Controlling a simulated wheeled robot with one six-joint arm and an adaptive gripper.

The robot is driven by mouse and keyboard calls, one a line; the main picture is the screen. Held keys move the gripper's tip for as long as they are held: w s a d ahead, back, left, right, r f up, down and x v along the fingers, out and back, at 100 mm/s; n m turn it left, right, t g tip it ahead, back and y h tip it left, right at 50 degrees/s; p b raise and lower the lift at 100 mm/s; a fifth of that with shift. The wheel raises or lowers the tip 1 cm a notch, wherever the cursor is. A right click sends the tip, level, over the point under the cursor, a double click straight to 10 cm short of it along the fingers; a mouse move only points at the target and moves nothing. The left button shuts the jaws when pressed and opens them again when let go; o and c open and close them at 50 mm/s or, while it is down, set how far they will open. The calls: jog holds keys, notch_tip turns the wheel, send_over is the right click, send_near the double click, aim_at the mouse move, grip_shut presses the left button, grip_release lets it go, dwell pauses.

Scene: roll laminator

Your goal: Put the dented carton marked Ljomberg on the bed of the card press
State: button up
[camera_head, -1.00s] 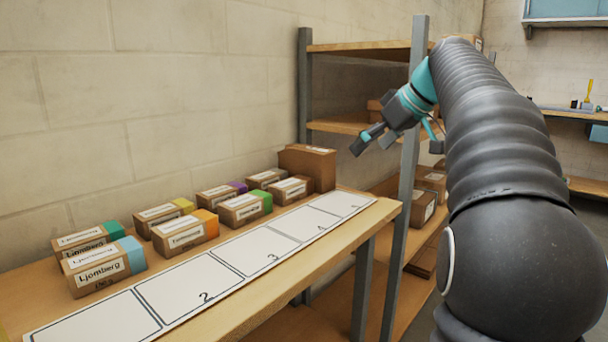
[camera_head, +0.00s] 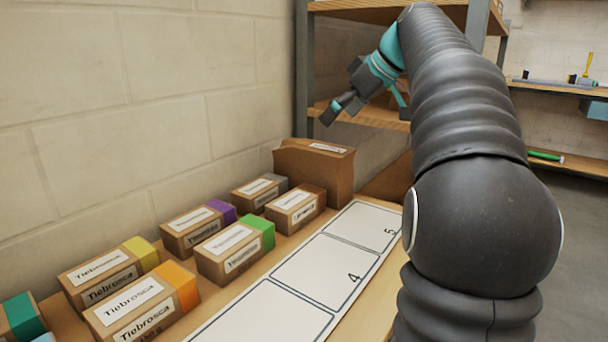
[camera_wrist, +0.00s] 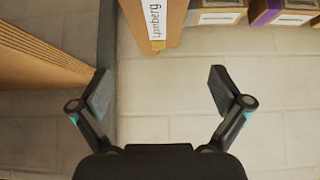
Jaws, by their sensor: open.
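A large brown carton (camera_head: 305,172) with uneven upper edges stands at the far end of the bench, its top label too small to read in the head view. In the wrist view a brown carton (camera_wrist: 172,35) shows at the top edge, partly cut off, with a sideways label ending in "mberg"; it looks like the same one. My gripper (camera_head: 365,115) is open and empty, above and beyond the large carton. In the wrist view its fingers (camera_wrist: 160,88) are spread apart with nothing between them. The card press is not recognisable in either view.
Smaller cartons with coloured ends, such as the orange-ended one (camera_head: 140,305) marked Tiebrosca, stand in two rows along the wall. A white numbered strip (camera_head: 325,270) lies empty in front of them. A shelf rack (camera_head: 365,115) stands behind my gripper.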

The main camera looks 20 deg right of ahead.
jog(key=shift+b+x, duration=0.35)
jog(key=shift+x, duration=6.35)
jog(key=shift+d+f, duration=0.1)
jog(key=shift+d, duration=0.1)
jog(key=c, duration=1.5)
jog(key=s+d+r+p, duration=0.1)
jog(key=s+d+r, duration=0.5)
jog(key=d+r, duration=0.4)
jog(key=shift+r, duration=0.5)
